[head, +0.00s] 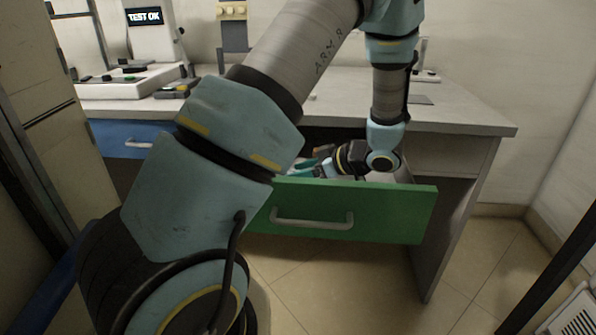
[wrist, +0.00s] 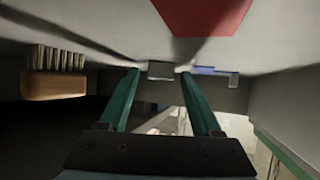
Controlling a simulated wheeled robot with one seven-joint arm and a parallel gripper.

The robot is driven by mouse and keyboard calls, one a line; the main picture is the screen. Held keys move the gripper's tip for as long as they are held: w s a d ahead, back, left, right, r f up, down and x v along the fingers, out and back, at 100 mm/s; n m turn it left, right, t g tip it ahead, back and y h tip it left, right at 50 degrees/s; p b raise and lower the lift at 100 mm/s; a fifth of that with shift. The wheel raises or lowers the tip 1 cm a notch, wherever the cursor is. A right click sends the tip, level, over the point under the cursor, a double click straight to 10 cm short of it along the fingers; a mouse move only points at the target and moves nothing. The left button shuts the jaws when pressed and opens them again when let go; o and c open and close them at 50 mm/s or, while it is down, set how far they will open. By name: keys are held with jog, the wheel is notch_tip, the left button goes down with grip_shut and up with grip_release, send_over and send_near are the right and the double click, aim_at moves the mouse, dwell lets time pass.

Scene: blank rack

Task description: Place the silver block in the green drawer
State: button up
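The green drawer (head: 390,205) under the bench is pulled open, its front facing me. My gripper (head: 303,168) is low inside it, behind the front panel and partly hidden by my arm. In the wrist view, my gripper (wrist: 160,74) has its two teal fingers apart. A small grey block (wrist: 161,70), which looks like the silver block, shows at the gap between the fingertips against the pale drawer surface. It appears apart from both fingers. I cannot make out the block in the head view.
In the wrist view, a wooden brush (wrist: 54,85), a red item (wrist: 203,15) and a blue-grey item (wrist: 208,71) are close by. A blue drawer (head: 125,138) sits left of the green one. The bench top (head: 455,117) is clear at right; a test device (head: 150,30) stands at left.

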jog(key=shift+r, duration=0.1)
jog(key=shift+s+d+r, duration=0.1)
jog(key=shift+d+r, duration=0.05)
jog(key=shift+r, duration=0.05)
jog(key=p+v, duration=0.1)
jog(key=v, duration=0.6)
